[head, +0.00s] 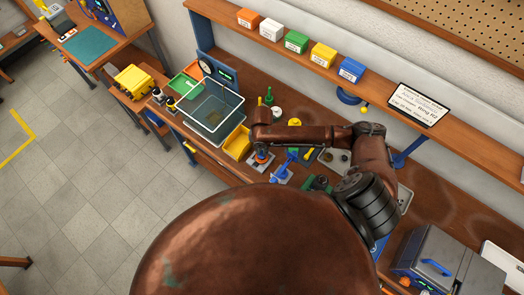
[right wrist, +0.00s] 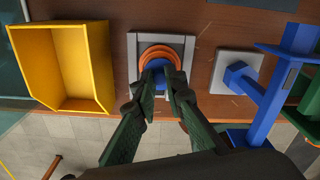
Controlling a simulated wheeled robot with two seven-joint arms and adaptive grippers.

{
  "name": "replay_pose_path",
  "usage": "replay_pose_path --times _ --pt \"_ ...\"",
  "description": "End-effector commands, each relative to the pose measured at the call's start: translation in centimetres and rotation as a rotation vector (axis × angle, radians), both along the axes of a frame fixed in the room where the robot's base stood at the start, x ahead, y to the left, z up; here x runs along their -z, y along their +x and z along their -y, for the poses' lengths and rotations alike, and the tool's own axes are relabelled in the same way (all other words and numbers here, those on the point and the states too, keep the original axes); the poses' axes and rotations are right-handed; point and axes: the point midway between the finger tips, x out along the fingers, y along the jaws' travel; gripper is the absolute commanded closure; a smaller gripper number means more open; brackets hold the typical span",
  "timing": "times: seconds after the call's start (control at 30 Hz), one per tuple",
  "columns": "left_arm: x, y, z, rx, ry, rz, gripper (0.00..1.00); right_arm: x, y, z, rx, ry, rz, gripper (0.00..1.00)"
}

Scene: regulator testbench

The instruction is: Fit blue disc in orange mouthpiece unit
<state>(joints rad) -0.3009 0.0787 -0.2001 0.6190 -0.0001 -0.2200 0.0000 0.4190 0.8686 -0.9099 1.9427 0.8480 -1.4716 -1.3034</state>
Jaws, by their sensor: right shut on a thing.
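The orange mouthpiece unit (right wrist: 160,50) sits on a square grey plate (right wrist: 188,46) near the bench's front edge, in the middle of the right wrist view. In the head view a little orange of it (head: 261,161) shows under my right gripper (head: 262,152). My right gripper (right wrist: 163,92) has its dark green fingers closed on the blue disc (right wrist: 156,64). The disc lies over the unit's orange rings in that view; the fingers partly hide it, and I cannot tell whether it is seated or just above. My left gripper is not in view.
A yellow bin (right wrist: 62,68) stands left of the unit. A grey plate with a blue fitting (right wrist: 235,73) and a blue stand (right wrist: 275,90) stand on the right. A clear tank (head: 213,113) is farther left. A shelf with coloured boxes (head: 297,42) runs above the bench.

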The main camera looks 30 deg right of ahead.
Motion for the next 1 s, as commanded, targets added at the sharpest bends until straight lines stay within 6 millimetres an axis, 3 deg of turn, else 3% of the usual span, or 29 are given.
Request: replay_pose_path --times 1.0 --pt "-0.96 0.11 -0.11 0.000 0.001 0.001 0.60 0.13 0.05 -0.04 0.001 0.000 0.000 1.00"
